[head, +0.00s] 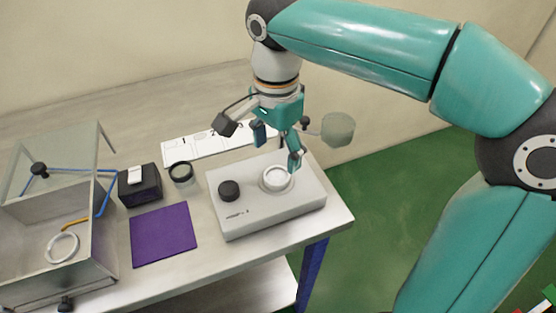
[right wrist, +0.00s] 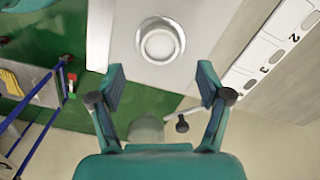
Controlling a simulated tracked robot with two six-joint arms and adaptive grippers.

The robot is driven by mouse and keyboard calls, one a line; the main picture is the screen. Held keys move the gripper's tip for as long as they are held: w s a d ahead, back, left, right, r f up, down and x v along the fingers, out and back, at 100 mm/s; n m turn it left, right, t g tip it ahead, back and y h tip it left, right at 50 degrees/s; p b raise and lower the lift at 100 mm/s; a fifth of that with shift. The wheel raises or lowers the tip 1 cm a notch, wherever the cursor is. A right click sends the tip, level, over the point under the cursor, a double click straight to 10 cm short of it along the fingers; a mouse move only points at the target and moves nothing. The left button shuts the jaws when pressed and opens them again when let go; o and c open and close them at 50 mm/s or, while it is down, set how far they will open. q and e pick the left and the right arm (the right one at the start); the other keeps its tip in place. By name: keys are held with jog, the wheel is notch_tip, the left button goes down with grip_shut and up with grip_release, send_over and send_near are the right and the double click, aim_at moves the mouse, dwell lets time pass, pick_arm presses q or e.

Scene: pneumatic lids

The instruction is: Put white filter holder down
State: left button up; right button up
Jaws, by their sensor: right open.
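A white ring-shaped piece, which looks like the white filter holder (head: 277,178), sits flat in the round recess on top of the pale grey device (head: 245,220). In the right wrist view the white piece (right wrist: 160,45) lies beyond the fingertips, centred between them. My right gripper (head: 277,148) is above the device, close to the piece, with its fingers spread and nothing between them. In the right wrist view the open fingers (right wrist: 160,72) show a clear gap. My left gripper is out of view.
A translucent round lid (head: 338,129) stands open at the device's back right. A black knob (head: 229,191) is on the device. Left are a purple mat (head: 163,235), a black ring (head: 181,172), a black box (head: 140,186) and a clear-walled case holding another white ring (head: 62,247).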

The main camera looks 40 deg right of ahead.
notch_tip(320, 180, up, 6)
jog(key=shift+p, duration=0.5)
